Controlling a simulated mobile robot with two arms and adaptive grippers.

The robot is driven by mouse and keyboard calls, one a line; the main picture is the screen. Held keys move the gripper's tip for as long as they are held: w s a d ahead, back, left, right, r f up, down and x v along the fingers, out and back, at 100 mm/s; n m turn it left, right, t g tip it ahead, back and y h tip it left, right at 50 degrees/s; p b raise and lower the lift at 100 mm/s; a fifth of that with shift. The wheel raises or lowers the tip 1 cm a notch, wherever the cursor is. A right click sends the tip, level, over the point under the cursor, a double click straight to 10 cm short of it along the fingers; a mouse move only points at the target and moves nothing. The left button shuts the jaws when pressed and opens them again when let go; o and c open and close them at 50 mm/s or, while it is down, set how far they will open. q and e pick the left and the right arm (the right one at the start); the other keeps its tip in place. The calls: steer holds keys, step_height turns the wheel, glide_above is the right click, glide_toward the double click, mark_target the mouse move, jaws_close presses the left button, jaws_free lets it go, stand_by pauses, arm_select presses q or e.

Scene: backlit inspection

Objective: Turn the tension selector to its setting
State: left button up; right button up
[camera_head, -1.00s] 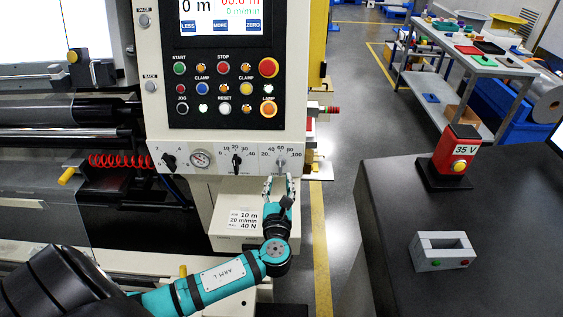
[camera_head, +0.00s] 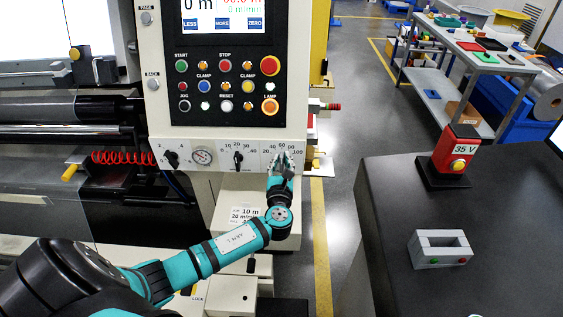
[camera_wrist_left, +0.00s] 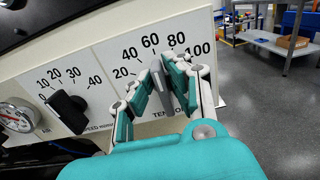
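The tension selector is a grey knob (camera_wrist_left: 161,82) on the machine's pale front panel, with a scale from 20 to 100 around it. In the wrist view it stands between the fingers of my left gripper (camera_wrist_left: 166,80), near the pads. The fingers look open around it; I cannot tell whether either pad touches. In the head view my left gripper (camera_head: 281,162) is at the tension scale and hides most of the knob. A card (camera_head: 246,214) below reads 10 m, 20 m/min and 40 N, partly covered by my arm. My right gripper is not in view.
The speed knob (camera_wrist_left: 68,112) and a gauge (camera_wrist_left: 18,115) sit left of the tension scale. Above is a button panel (camera_head: 224,85) with a screen (camera_head: 222,15).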

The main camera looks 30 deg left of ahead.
arm_select(q)
jaws_close()
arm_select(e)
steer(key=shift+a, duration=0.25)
arm_select(q)
steer(key=shift+f, duration=0.1)
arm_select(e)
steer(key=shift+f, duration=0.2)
arm_select(q)
steer(key=shift+s+a+f+n+b, duration=0.1)
steer(key=shift+n+b, duration=0.65)
steer(key=shift+n, duration=0.35)
steer(key=shift+s+a+n+b, duration=0.1)
steer(key=shift+n+b, duration=0.5)
steer(key=shift+n, duration=0.35)
steer(key=shift+s+a+n+b, duration=0.1)
steer(key=shift+n+b, duration=0.45)
steer(key=shift+n, duration=0.4)
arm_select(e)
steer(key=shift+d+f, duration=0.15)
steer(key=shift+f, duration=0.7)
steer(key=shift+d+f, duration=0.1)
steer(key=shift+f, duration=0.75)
arm_select(q)
steer(key=o, duration=0.5)
jaws_free()
